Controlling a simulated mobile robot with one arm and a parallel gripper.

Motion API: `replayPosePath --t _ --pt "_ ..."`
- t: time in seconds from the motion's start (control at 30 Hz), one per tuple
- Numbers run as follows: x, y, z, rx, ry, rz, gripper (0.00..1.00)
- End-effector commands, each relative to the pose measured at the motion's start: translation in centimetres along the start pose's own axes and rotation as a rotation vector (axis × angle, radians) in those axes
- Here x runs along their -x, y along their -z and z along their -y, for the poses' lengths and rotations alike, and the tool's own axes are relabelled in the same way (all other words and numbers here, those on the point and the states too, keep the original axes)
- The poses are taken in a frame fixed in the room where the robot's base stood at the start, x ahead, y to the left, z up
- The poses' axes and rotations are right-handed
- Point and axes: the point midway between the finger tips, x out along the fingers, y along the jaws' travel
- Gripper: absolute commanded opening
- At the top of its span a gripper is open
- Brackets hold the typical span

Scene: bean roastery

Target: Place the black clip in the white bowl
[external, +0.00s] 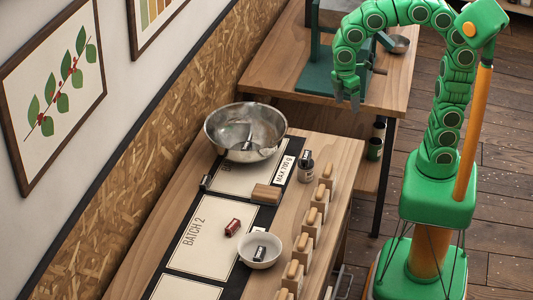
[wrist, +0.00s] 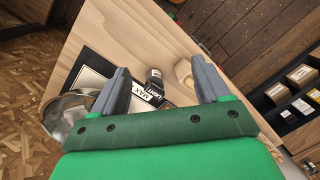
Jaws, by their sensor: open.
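The white bowl (external: 244,255) stands near the front of the bench in the external view. A small dark piece (external: 206,182) sits at the mat's left edge. My gripper (external: 347,97), also in the wrist view (wrist: 162,85), is open, empty and raised above the bench.
A metal bowl (external: 220,132) holding a scoop stands at the back of the bench. A red clip-like object (external: 232,227) and a wooden block (external: 265,194) lie on the mat. Several wooden pieces line the right edge. A green machine (external: 316,78) stands on the rear table.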

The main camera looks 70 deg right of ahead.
Motion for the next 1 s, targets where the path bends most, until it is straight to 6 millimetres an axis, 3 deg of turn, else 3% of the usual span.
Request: replayPosePath --t 0.03,0.3,0.6,0.8,1.0 --pt "-0.4 -1.7 0.3 -0.062 0.002 0.002 0.76" --pt "-2.7 -9.3 2.8 -0.407 0.015 0.013 0.76" --pt "-5.9 -16.1 6.2 -0.768 0.021 0.024 0.76" --pt "-7.3 -18.1 7.7 -0.892 0.028 0.032 0.76" --pt "-7.5 -18.4 7.9 -0.915 0.029 0.031 0.76"
